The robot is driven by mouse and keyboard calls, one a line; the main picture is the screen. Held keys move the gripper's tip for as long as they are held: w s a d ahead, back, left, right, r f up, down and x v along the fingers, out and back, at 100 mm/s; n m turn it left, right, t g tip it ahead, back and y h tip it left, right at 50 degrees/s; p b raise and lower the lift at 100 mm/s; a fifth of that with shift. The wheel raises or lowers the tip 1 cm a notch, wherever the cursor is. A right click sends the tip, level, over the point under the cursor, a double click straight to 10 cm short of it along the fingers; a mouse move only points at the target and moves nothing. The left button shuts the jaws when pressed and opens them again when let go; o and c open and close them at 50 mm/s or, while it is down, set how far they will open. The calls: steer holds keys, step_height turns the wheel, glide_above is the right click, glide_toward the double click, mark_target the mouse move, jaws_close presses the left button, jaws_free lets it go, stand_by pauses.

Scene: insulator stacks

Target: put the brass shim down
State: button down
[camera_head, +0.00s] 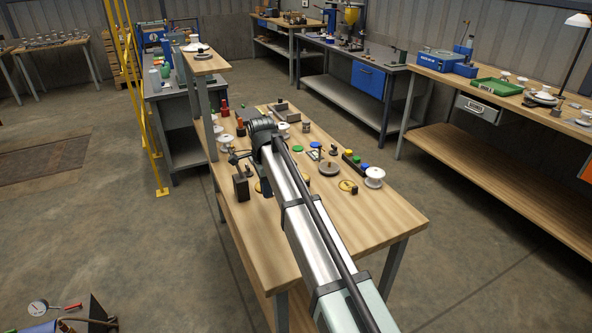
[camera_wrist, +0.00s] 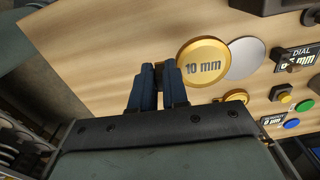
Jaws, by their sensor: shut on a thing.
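A brass shim (camera_wrist: 203,62), a round disc marked "10 mm", shows its face in the wrist view, just right of my fingertips. My gripper (camera_wrist: 158,72) has its two dark blue fingers close together, shut at the shim's left edge. A small dark part shows between the fingertips; the exact contact is hard to see. In the head view my gripper (camera_head: 243,157) is over the left side of the wooden table (camera_head: 374,226), and my arm hides much beneath it. I cannot tell the shim's height above the table.
A pale grey disc (camera_wrist: 246,58) lies partly behind the shim. Another brass disc (camera_head: 347,186) lies farther right, near a white insulator (camera_head: 374,176). A dark block (camera_head: 241,188) stands at the table's left edge. The table's front part is bare.

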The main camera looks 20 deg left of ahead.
steer(key=shift+r, duration=0.25)
steer(key=n, duration=0.6)
steer(key=s+d+f+n, duration=0.2)
steer(key=s+d+n, duration=0.3)
steer(key=d+n, duration=0.5)
steer(key=w+d+f+m, duration=0.2)
steer(key=d+m, duration=0.1)
steer(key=d, duration=1.8)
steer(key=w+d+f+m, duration=0.1)
steer(key=w+d+m, duration=0.2)
steer(key=d, duration=1.9)
steer(key=s+f, duration=0.8)
steer(key=f, duration=0.1)
steer(key=shift+a, duration=0.25)
